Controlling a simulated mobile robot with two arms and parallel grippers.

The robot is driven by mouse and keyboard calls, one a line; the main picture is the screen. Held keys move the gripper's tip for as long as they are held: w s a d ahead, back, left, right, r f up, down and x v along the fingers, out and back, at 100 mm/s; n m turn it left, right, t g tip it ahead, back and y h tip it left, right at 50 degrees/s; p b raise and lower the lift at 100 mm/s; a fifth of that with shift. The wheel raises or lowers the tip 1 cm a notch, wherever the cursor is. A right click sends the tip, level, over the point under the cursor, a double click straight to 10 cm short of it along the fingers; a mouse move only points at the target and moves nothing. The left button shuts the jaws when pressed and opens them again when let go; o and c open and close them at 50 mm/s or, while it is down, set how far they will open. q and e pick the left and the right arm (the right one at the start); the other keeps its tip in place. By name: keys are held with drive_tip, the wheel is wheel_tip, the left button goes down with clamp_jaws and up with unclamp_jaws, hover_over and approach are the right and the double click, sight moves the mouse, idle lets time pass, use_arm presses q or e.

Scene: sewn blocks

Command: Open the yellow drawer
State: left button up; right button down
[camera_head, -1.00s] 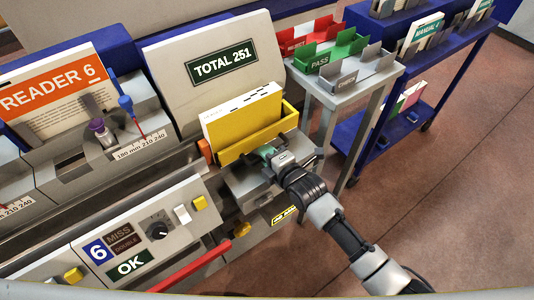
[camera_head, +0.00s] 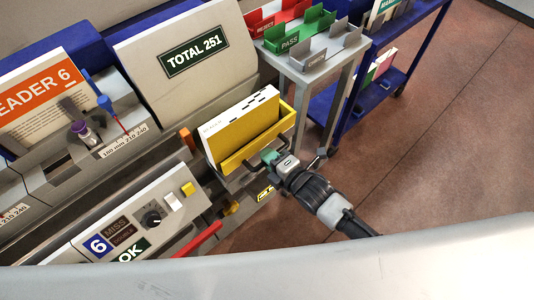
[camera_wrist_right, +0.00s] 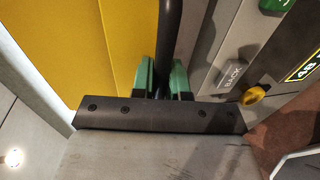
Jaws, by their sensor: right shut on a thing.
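The yellow drawer (camera_head: 262,146) sticks out from the front of the grey machine, below the "TOTAL 251" panel. A white block of pages with black marks (camera_head: 240,118) stands in it. My right gripper (camera_head: 269,157) is at the drawer's front, shut on its dark bar handle (camera_head: 250,166). In the right wrist view, the green fingertips (camera_wrist_right: 163,80) sit on both sides of the black handle (camera_wrist_right: 168,45), next to the yellow drawer front (camera_wrist_right: 100,50). My left gripper is not in view.
A grey stand with red, green and grey trays (camera_head: 318,60) is to the right, with a blue cart (camera_head: 372,95) behind it. A control panel (camera_head: 135,222) and red bar (camera_head: 198,240) lie to the left. Open reddish floor (camera_head: 450,130) is at the right.

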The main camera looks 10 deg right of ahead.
drive_tip(key=c, duration=1.1)
unclamp_jaws()
drive_tip(key=v, duration=1)
drive_tip(key=shift+s+d, duration=0.25)
drive_tip(key=shift+s, duration=0.05)
